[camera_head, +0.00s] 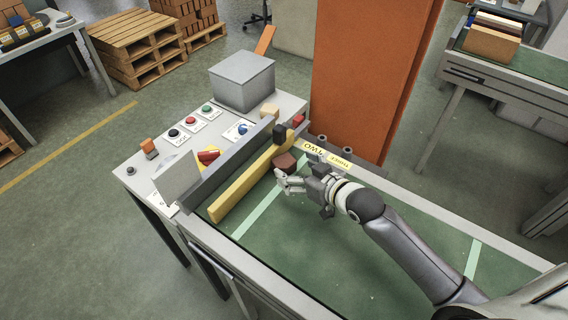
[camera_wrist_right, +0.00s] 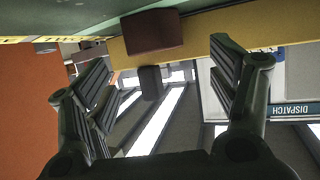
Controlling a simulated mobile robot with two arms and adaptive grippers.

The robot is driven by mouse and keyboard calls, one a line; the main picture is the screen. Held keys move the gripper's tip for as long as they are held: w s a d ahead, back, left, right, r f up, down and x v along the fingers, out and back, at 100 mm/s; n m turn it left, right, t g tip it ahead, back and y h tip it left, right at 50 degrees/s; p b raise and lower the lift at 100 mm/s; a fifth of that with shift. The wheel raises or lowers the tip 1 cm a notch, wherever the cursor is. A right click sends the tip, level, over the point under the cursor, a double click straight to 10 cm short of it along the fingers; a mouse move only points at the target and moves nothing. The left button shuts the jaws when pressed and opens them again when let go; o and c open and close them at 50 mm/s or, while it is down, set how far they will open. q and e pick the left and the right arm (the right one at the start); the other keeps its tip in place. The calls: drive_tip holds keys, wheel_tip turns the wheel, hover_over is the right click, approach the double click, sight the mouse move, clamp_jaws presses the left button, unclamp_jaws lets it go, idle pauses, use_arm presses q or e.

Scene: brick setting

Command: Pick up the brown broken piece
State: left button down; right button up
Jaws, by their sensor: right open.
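The brown broken piece (camera_head: 285,162) lies on the green conveyor belt, near the yellow bar (camera_head: 243,190). My right gripper (camera_head: 281,181) is just on the near side of the piece, fingers pointing left, and hides part of its lower edge. In the right wrist view the brown piece (camera_wrist_right: 152,32) is at the top centre, in front of the yellow bar. There my right gripper (camera_wrist_right: 163,75) shows its two fingers spread wide with nothing between them. The piece appears beyond the fingertips. My left gripper is in neither view.
A grey rail (camera_head: 225,168) runs behind the yellow bar. A dark block (camera_head: 279,133) stands at the bar's far end. A control panel with buttons (camera_head: 207,111) and a grey box (camera_head: 242,81) are beyond. An orange column (camera_head: 365,75) rises behind. The belt's near part is clear.

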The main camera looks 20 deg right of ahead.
sight(285, 162)
drive_tip(key=shift+w+a+f, duration=0.1)
drive_tip(key=shift+w+f, duration=0.1)
drive_tip(key=shift+w, duration=0.4)
drive_tip(key=p+x, duration=0.1)
drive_tip(key=x, duration=0.2)
drive_tip(key=shift+f, duration=0.1)
drive_tip(key=shift+w+f, duration=0.1)
drive_tip(key=shift+w, duration=0.2)
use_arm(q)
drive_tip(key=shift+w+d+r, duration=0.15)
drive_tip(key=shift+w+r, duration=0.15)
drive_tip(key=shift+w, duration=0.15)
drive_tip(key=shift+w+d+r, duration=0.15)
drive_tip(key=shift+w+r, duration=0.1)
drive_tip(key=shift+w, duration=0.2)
use_arm(e)
drive_tip(key=c, duration=1.1)
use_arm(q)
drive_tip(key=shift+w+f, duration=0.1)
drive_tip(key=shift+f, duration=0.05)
